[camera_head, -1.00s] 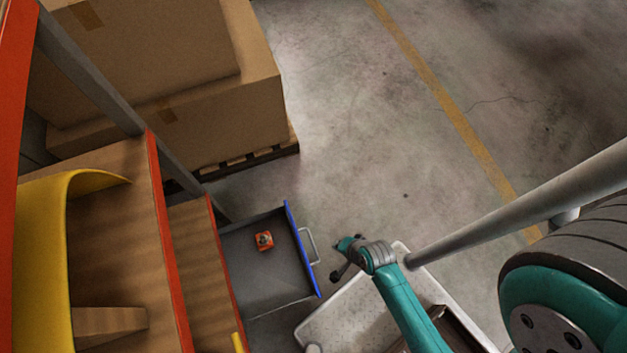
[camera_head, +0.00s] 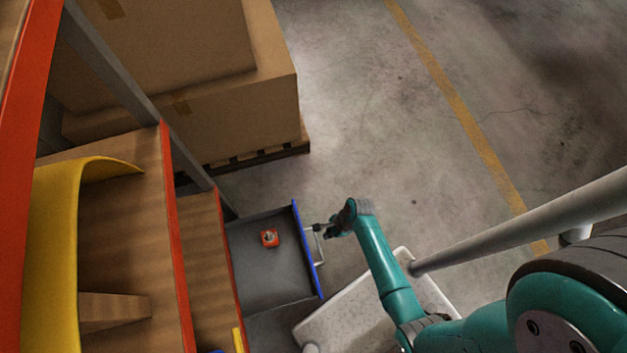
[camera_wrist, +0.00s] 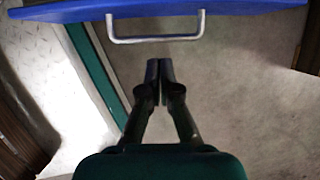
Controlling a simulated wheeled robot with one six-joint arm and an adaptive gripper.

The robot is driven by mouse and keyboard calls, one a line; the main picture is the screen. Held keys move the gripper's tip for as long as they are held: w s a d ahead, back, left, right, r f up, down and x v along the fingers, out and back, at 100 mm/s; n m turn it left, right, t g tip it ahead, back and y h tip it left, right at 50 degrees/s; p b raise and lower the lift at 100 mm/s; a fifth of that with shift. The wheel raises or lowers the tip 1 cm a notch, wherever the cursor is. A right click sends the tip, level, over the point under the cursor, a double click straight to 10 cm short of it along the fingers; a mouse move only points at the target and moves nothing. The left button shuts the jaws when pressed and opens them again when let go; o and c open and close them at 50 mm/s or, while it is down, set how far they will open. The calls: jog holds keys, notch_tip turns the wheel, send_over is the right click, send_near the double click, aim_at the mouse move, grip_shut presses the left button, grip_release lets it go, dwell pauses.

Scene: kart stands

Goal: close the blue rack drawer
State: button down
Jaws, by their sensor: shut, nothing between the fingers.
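The blue-fronted drawer (camera_head: 307,252) stands pulled out from the rack, its grey tray open to view. A small orange-red object (camera_head: 269,237) lies inside it. The drawer's pale handle (camera_head: 318,247) sticks out from the blue front. My gripper (camera_head: 319,228) is shut and empty, at the handle's far end in the head view; whether it touches cannot be told there. In the wrist view my gripper's fingertips (camera_wrist: 160,68) are together, just short of the handle (camera_wrist: 155,40), with the blue front (camera_wrist: 240,7) beyond it.
The rack (camera_head: 172,230) with orange-edged wooden shelves and a yellow curved piece (camera_head: 58,260) fills the left. Cardboard boxes (camera_head: 240,120) on a pallet stand behind the drawer. The concrete floor (camera_head: 380,120) to the right is clear.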

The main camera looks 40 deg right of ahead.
jog(key=a+f, duration=0.2)
jog(key=w+a+f, duration=0.1)
jog(key=a+f, duration=0.1)
jog(key=shift+w, duration=0.15)
jog(key=shift+w+a, duration=0.2)
jog(key=shift+a, duration=0.45)
jog(key=w+a, duration=0.4)
jog(key=a, duration=1)
jog(key=w+a, duration=0.5)
jog(key=a, duration=0.9)
